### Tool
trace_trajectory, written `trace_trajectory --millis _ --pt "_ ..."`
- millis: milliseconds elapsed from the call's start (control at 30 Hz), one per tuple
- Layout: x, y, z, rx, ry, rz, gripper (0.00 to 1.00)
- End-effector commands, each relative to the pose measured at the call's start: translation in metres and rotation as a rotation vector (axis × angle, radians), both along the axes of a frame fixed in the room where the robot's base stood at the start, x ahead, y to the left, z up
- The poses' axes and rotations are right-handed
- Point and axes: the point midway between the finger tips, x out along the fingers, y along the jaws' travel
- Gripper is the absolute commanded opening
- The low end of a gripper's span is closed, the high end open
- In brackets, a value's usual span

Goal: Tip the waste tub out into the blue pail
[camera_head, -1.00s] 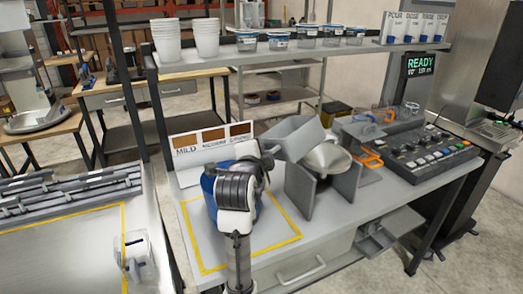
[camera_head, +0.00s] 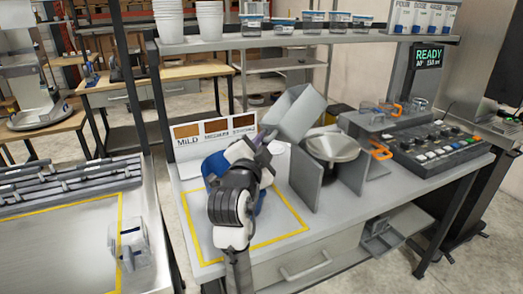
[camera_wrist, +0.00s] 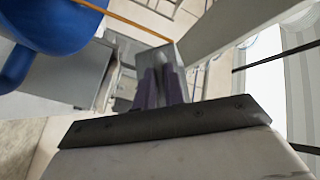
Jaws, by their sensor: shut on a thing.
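The grey waste tub (camera_head: 303,110) is in the air, steeply tilted, in the head view. My gripper (camera_head: 266,138) is shut on its left side. The blue pail (camera_head: 214,165) stands on the bench inside the yellow outline, mostly hidden behind my arm. The tub is up and to the right of the pail. In the wrist view the pail (camera_wrist: 45,25) is at the upper left, and the dark fingers (camera_wrist: 160,88) close on a grey part of the tub. The tub's inside and contents cannot be made out.
A metal bowl (camera_head: 332,148) sits between grey upright plates right of the tub. A colour-sample sign (camera_head: 215,133) stands behind the pail. A control panel (camera_head: 440,145) is further right. An overhead shelf (camera_head: 300,40) with cups runs above the bench.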

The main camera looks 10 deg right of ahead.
Motion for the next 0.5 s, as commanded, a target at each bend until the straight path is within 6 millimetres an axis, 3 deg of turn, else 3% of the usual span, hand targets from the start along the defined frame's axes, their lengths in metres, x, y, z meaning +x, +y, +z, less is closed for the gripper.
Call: trace_trajectory --millis 500 --pt "-0.0026 0.0052 -0.0092 -0.181 -0.076 -0.001 0.00"
